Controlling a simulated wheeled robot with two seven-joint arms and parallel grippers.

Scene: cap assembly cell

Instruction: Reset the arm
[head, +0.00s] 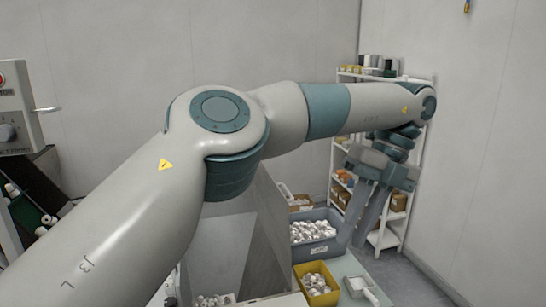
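My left arm reaches in from the left across the middle of the head view. Its gripper (358,232) hangs at the right, pointing down and a little to the left. Its two grey fingers are apart with a gap between them, and I see nothing held. In the picture the fingers overlap the right side of a grey-blue bin (326,247) of white parts and the shelf behind. I cannot tell if they touch anything. My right gripper is not in view.
A yellow bin (301,272) of white parts and a white scoop-like tray (362,290) are at the lower right. A white shelf rack (388,240) stands at the back. A machine with a control box (14,115) is at the left edge. Floor at the right is clear.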

